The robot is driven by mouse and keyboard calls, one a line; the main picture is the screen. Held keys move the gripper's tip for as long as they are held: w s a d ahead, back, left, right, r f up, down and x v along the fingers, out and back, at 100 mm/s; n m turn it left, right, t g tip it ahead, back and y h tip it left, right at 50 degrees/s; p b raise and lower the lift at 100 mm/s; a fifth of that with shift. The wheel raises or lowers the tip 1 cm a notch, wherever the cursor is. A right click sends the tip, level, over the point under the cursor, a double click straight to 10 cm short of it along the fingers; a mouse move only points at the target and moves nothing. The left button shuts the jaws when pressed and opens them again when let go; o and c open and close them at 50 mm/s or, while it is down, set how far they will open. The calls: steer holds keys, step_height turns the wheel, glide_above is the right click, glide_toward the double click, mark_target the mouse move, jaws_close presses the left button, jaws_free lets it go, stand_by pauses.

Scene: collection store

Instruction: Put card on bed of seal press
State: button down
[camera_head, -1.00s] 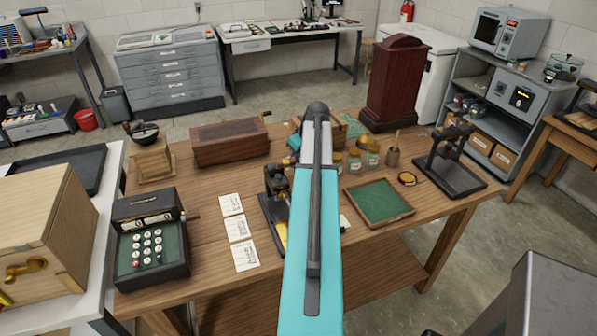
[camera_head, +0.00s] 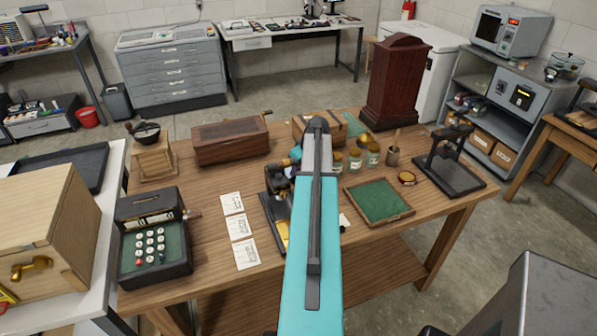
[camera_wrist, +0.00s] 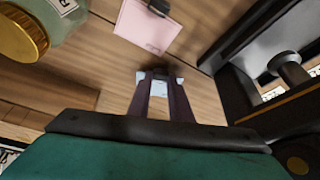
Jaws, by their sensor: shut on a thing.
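My gripper (camera_wrist: 160,84) is shut on a small pale piece, the card (camera_wrist: 160,91), which shows between the fingertips in the wrist view. Most of it is hidden by the fingers. A dark press (camera_head: 275,205) with a brassy strip stands left of my arm in the head view, partly covered by it. Its black frame (camera_wrist: 240,45) fills the right of the wrist view, to the side of my gripper. A separate pinkish sheet (camera_wrist: 148,24) with a dark clip lies on the table beyond the fingertips. The gripper's fingers are hidden in the head view.
A gold-lidded jar (camera_wrist: 22,28) stands close by in the wrist view; several jars (camera_head: 372,155) stand right of my arm. A green-lined tray (camera_head: 380,200), another black press (camera_head: 450,170), three printed sheets (camera_head: 238,228) and a cash register (camera_head: 152,240) occupy the table.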

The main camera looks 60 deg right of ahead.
steer(key=shift+f, duration=0.9)
steer(key=shift+f, duration=0.15)
steer(key=c, duration=1.6)
jaws_free()
steer(key=shift+r, duration=0.25)
steer(key=shift+b+v, duration=1.4)
steer(key=shift+v, duration=4.5)
steer(key=shift+o, duration=0.2)
